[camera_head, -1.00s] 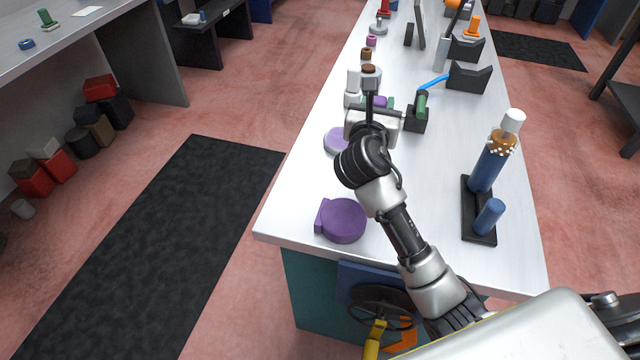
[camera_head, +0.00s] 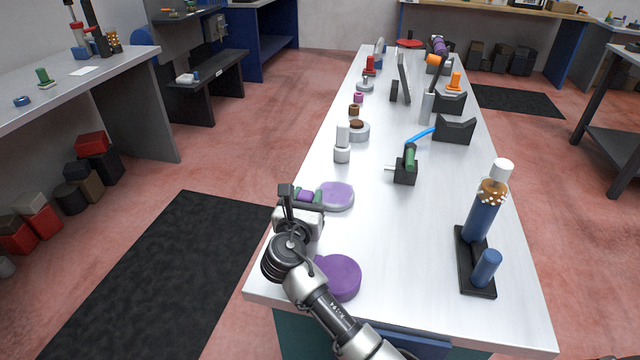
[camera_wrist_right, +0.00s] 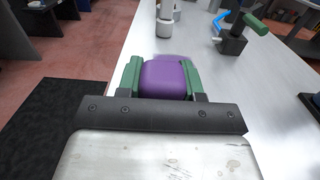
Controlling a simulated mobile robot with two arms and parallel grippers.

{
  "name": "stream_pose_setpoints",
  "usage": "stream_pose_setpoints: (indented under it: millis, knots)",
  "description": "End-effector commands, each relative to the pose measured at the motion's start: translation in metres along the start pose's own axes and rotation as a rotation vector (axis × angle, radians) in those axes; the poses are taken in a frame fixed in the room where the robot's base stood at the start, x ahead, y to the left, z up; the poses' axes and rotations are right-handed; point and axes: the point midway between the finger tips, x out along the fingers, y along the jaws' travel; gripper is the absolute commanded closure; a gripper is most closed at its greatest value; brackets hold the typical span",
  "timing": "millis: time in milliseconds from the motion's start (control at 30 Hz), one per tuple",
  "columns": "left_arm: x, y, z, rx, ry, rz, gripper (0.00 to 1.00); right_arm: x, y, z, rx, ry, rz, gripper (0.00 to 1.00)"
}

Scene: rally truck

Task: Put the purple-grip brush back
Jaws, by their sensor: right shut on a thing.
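My right gripper (camera_head: 306,196) is shut on a purple block-like grip, which also shows between the green fingers in the right wrist view (camera_wrist_right: 165,78). I take it to be the purple-grip brush; its brush end is hidden. The gripper is at the left edge of the white table (camera_head: 400,250), beside a lilac disc (camera_head: 338,195). Whether the held thing touches the table or disc I cannot tell. A darker purple disc (camera_head: 342,278) lies nearer, partly behind my right arm. My left gripper is not in view.
A black stand with a blue, white-capped tool (camera_head: 482,222) is at the near right. A black block with a green handle (camera_head: 407,168) and a white bottle (camera_head: 342,145) stand farther back. The table's centre is clear. A dark mat (camera_head: 160,270) lies on the floor left.

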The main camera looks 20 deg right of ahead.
Motion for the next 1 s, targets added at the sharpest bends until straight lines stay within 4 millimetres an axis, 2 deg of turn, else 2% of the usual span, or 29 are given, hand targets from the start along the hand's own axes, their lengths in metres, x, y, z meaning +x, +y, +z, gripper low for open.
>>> stream_pose_setpoints:
  millis: [133, 600, 633, 767, 800, 1000]
  knots:
    - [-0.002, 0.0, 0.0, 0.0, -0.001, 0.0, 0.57, -0.001, 0.0, -0.009, 0.0, -0.001, 0.003, 0.88]
    - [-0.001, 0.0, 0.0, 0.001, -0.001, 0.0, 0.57, 0.0, 0.0, -0.016, 0.0, 0.0, 0.002, 0.88]
    - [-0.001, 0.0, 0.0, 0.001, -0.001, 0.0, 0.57, 0.0, 0.0, -0.016, 0.001, 0.0, 0.002, 0.61]
    - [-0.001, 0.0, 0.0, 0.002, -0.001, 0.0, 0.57, 0.0, 0.0, -0.015, 0.001, 0.0, 0.002, 0.41]
    - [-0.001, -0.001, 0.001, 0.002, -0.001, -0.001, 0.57, 0.0, 0.0, -0.015, 0.001, 0.0, 0.002, 0.39]
    - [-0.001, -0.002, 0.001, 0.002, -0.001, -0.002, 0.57, 0.0, 0.0, -0.015, 0.001, 0.0, 0.002, 0.39]
